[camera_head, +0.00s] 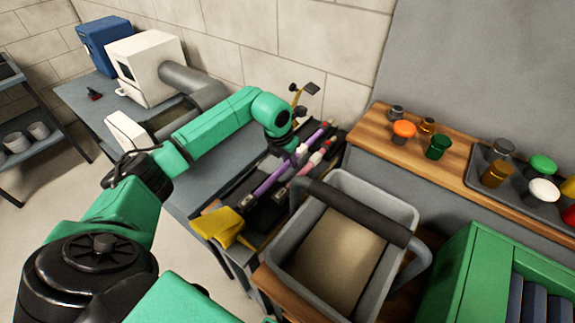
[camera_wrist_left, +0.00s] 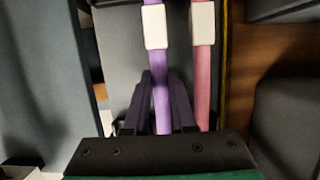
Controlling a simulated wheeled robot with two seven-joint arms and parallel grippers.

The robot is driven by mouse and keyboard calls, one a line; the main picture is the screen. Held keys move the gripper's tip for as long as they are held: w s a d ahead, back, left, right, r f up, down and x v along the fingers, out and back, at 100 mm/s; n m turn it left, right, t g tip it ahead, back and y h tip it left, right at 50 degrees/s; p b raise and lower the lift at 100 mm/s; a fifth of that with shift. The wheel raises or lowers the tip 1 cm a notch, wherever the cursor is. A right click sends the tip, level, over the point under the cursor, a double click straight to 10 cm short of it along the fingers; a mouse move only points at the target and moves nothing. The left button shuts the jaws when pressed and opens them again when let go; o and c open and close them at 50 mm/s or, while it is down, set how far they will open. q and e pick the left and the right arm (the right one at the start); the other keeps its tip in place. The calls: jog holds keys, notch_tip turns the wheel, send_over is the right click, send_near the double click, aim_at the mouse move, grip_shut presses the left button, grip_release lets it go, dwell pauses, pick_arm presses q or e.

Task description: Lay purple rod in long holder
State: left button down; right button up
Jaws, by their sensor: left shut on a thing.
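The purple rod (camera_head: 268,184) lies lengthwise on the dark bench at the centre of the head view, with a white collar on it. In the left wrist view the purple rod (camera_wrist_left: 162,102) runs between the two dark fingers of my left gripper (camera_wrist_left: 160,78), which is shut on it below the white collar. A pink rod with its own white collar (camera_wrist_left: 203,24) lies parallel, just right of it. A dark long holder or tray seems to lie under the rods, partly hidden by them and my arm; I cannot tell whether the purple rod rests in it. My right gripper is out of view.
A grey bin (camera_head: 407,212) with a dark bar across it stands right of the rods. A yellow cloth-like piece (camera_head: 222,227) lies at the bench's near end. A wooden shelf (camera_head: 372,124) holds several small jars. A white machine (camera_head: 148,67) stands at the back left.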

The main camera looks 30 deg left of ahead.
pick_arm(q)
notch_tip(320, 180, up, 6)
jog(key=p, duration=0.3)
jog(key=shift+f, duration=0.2)
dwell(0.5)
